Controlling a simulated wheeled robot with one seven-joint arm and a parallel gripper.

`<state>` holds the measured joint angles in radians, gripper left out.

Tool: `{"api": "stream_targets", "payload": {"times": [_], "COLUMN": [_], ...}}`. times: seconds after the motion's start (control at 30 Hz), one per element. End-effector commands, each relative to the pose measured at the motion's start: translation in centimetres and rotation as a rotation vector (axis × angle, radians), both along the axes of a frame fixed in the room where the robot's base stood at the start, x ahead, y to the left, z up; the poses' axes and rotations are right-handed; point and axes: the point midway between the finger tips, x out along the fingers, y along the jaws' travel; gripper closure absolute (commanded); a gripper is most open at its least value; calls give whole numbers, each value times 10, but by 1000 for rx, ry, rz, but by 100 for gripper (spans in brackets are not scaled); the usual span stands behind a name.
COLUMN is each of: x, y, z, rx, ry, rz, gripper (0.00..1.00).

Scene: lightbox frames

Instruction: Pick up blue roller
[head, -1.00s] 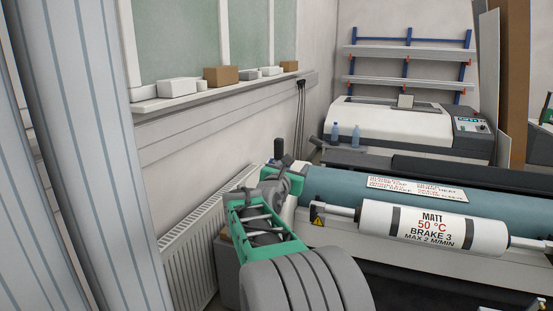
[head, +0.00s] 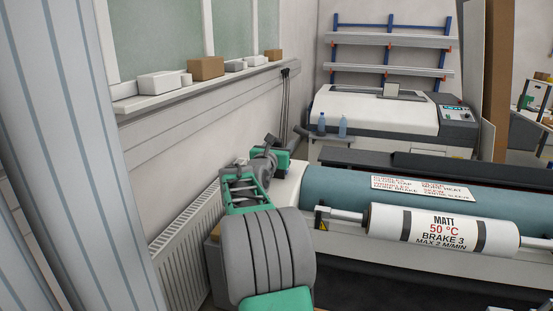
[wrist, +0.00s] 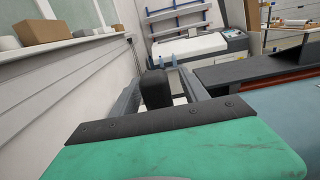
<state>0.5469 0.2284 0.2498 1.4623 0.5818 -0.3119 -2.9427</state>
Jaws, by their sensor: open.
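The only blue roller I can make out is a long, thick teal-blue one (head: 335,187) lying across the machine at the right of the head view. A white label lies on its top. Its surface also shows at the right edge in the wrist view (wrist: 285,108). My gripper (head: 292,142) is beyond the left end of this roller in the head view. In the wrist view my gripper (wrist: 160,78) has its two grey fingers spread apart. A black block (wrist: 155,90) shows between them; I cannot tell what it belongs to. No small blue roller is visible.
A white roller marked MATT (head: 442,229) sits in front of the blue one. A radiator (head: 185,255) and a sill with boxes (head: 205,68) line the left wall. Two blue bottles (head: 343,126) stand near a white machine (head: 375,112) at the back.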

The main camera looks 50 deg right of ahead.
Motion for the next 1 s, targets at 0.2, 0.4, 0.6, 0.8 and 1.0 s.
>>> {"api": "stream_targets", "payload": {"times": [0.2, 0.4, 0.6, 0.8, 1.0], "x": [2, 2, 2, 2, 2], "y": [1, 1, 2, 2, 2], "z": [0, 0, 0, 0, 0], "rx": [0, 0, 0, 0, 0], "ry": [-1, -1, -1, -1, -1], "rz": [3, 4, 4, 5, 5], "gripper": [49, 65, 82, 98, 100]}}
